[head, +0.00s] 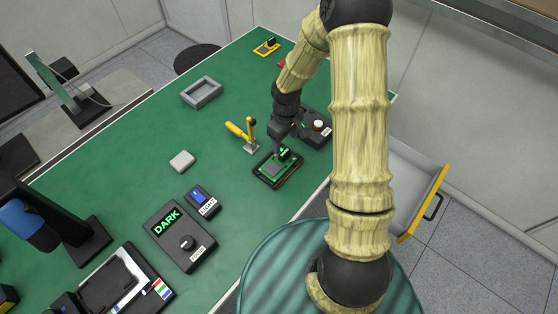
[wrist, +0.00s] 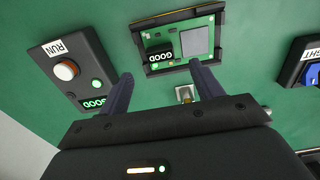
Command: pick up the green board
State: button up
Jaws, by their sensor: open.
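The green board (head: 271,169) lies in a black frame (head: 262,180) on the green table, near the table's right edge. In the wrist view the green board (wrist: 198,32) sits inside its black frame (wrist: 180,14), with a small dark label reading GOOD and a grey square on it. My gripper (head: 279,147) is above the board's far part, pointing down. In the wrist view my gripper (wrist: 160,82) has its two fingers apart with nothing between them, by the board's near edge. Whether the fingers touch the board cannot be told.
A black RUN box (head: 316,128) stands close behind and right of the frame. A yellow-handled clamp (head: 238,132) stands close to the left. A LIGHT switch (head: 202,200), a DARK box (head: 181,236) and a grey tray (head: 202,92) are farther off. An open drawer (head: 405,200) is at right.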

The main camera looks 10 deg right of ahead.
aim_at(285, 152)
jog(key=shift+f, duration=0.3)
jog(key=shift+f+p, duration=0.95)
jog(key=shift+f, duration=1.65)
jog(key=shift+c, duration=0.4)
jog(key=c, duration=1)
